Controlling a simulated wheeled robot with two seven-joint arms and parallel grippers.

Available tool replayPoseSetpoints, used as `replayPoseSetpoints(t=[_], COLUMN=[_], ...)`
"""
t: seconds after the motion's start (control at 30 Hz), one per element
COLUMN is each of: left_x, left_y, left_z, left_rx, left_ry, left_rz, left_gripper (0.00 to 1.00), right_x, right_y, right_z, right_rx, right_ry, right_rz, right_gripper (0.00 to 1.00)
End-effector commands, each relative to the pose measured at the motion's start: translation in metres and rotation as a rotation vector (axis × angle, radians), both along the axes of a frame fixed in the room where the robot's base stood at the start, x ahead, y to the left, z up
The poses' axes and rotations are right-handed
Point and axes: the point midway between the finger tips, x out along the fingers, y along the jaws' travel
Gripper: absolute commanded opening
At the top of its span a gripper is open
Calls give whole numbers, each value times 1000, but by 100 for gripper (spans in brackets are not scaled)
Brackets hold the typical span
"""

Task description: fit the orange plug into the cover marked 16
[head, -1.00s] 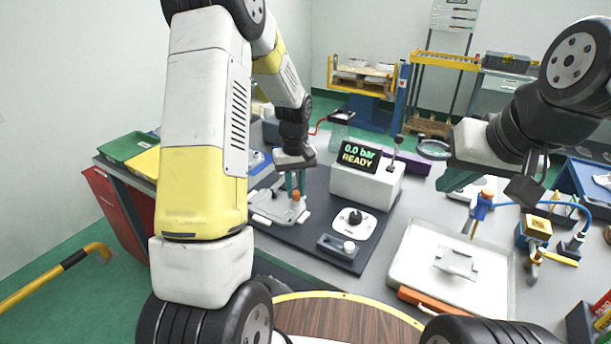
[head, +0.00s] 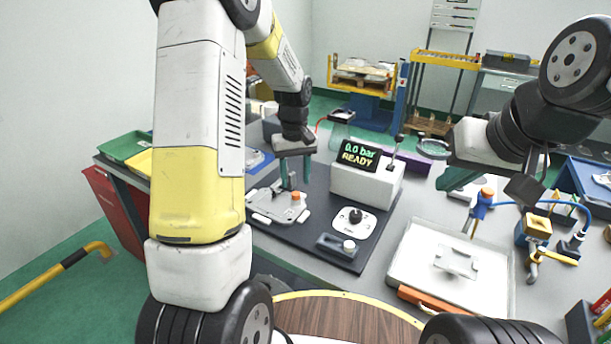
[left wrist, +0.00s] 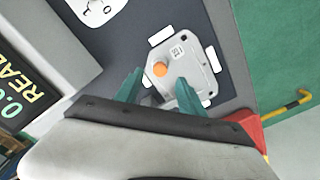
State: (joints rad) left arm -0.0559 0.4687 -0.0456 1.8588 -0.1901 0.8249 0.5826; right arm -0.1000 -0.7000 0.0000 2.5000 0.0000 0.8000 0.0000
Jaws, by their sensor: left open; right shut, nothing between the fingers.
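The orange plug (head: 296,196) stands on the light grey cover (head: 265,208), toward the cover's right end in the head view. In the left wrist view the plug (left wrist: 159,97) shows round and orange, on the cover (left wrist: 190,70). A small white label on the cover is too small to read surely. How deep the plug sits cannot be told. My left gripper (head: 289,180) is open just above the plug; in the left wrist view its teal fingers (left wrist: 158,92) are spread either side of it. My right gripper (head: 450,182) is shut and empty at the right.
The cover lies on a dark mat (head: 320,205). A display box (head: 365,183) reading 0.0 bar READY stands right behind it. A white plate with a black knob (head: 355,217) and a small block (head: 342,246) are nearby. A white lidded tray (head: 430,270) lies at the right.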

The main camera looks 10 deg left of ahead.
Motion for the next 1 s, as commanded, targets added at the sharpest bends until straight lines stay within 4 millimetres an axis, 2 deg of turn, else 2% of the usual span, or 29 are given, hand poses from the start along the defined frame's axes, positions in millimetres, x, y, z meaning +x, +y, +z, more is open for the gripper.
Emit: replayPoseSetpoints(t=[0.1, 0.23, 0.67, 0.77, 0.83, 1.0], left_x=[0, 0, -2, -11, -23, -69], left_y=[0, 0, 0, -1, -2, -5], left_z=[19, 31, 37, 55, 75, 131], left_rx=[0, 0, -3, -13, -25, -57], left_ry=[-1, 0, -5, -33, -67, -182], left_rz=[0, 0, -5, -24, -51, -146], left_gripper=[46, 46, 46, 46, 46, 46], right_x=[0, 0, 0, 0, 0, 0], right_y=[0, 0, 0, 0, 0, 0], right_z=[0, 0, 0, 0, 0, 0], right_rx=[0, 0, 0, 0, 0, 0], right_ry=[0, 0, 0, 0, 0, 0], right_rz=[0, 0, 0, 0, 0, 0], right_gripper=[0, 0, 0, 0, 0, 0])
